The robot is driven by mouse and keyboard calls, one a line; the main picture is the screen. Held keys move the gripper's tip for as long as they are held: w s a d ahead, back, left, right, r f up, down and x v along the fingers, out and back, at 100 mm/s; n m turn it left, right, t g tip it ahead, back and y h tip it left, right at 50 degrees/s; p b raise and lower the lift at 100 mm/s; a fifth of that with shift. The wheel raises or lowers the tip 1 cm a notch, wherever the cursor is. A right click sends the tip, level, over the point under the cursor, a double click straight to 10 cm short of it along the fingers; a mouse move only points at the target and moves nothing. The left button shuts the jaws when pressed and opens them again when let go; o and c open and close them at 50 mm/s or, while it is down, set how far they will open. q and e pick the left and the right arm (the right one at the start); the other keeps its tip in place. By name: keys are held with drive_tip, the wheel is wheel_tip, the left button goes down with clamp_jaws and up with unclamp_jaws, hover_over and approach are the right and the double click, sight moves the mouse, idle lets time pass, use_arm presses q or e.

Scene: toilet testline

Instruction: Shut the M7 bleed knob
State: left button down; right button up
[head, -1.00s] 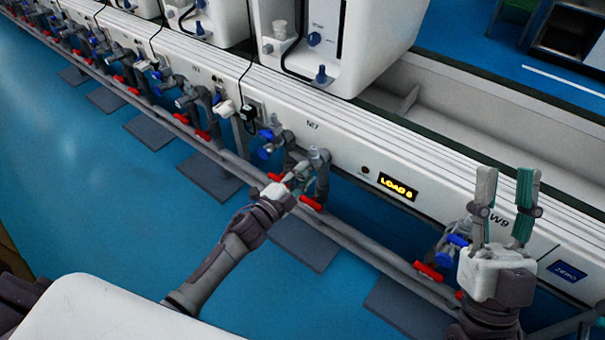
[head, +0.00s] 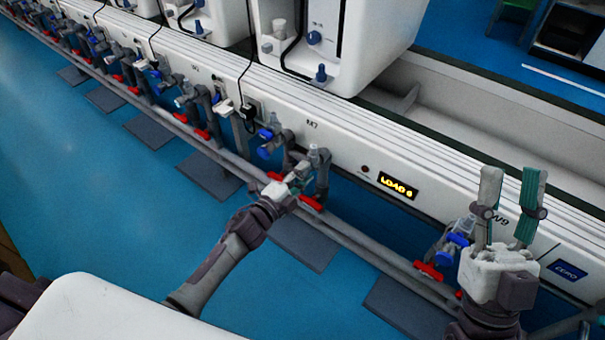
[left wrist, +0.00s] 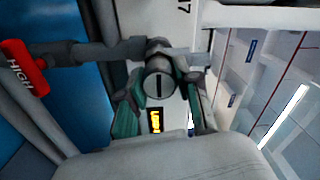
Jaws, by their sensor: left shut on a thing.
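A round grey knob (left wrist: 159,84) with a dark slot across its face sits on a grey pipe fitting in the left wrist view. The slot runs roughly up and down in that picture. My left gripper (left wrist: 158,98) is shut on the knob, with one green-padded finger on each side. In the head view my left gripper (head: 298,182) is at the pipework below the M7 label (head: 312,124), and it largely hides the knob there. My right gripper (head: 508,208) is open and empty, fingers pointing up, in front of the white rail at the right.
A red handle marked HIGH (left wrist: 24,68) is left of the knob in the wrist view. A blue valve (head: 265,152) stands left of my left gripper. A lit display (head: 398,186) is on the rail (head: 450,175). Blue floor (head: 120,220) lies open in front.

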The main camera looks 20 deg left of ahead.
use_arm(q)
drive_tip(key=c, duration=0.8)
unclamp_jaws()
drive_tip(key=v, duration=1.2)
